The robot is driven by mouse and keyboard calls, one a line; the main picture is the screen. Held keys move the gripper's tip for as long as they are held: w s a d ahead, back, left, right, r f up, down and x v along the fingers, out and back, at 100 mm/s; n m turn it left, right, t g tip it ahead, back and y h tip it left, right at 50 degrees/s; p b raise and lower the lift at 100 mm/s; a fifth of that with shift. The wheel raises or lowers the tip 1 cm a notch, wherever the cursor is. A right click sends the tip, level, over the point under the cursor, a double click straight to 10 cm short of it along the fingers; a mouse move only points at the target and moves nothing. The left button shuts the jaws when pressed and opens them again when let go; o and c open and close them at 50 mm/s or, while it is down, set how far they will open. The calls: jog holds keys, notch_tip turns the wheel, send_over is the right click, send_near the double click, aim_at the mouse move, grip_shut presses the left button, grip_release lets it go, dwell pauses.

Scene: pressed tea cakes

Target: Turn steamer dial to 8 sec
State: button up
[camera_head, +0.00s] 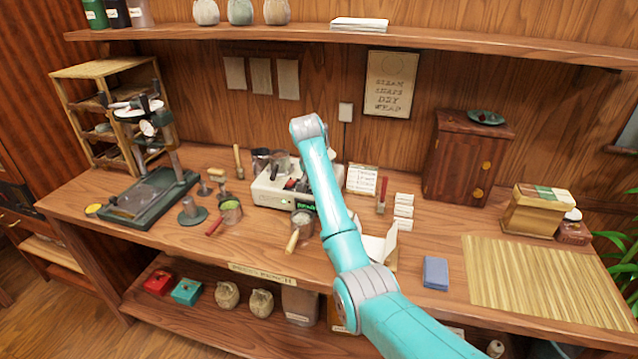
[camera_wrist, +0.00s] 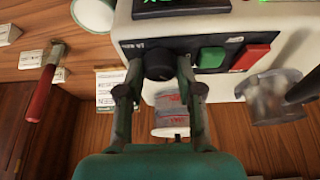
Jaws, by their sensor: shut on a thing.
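The steamer (camera_head: 268,194) is a pale box on the workbench, partly hidden by my arm in the head view. In the wrist view its body (camera_wrist: 122,30) fills the top. Its dark front panel carries a round black dial (camera_wrist: 158,60), a green button (camera_wrist: 211,57) and a red button (camera_wrist: 249,57). My gripper (camera_wrist: 158,70) is shut on the dial, one finger on each side. The dial's pointer and setting cannot be read. A green-lit display shows only partly at the top edge.
A red-handled tool (camera_wrist: 41,93) lies left of the steamer in the wrist view, and a clear cup-like vessel (camera_wrist: 272,96) is close on the right. The press (camera_head: 150,195) stands at the bench's left. A bamboo mat (camera_head: 545,280) covers the right.

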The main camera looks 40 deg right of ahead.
jog(key=shift+m+g, duration=0.4)
jog(key=shift+m, duration=0.7)
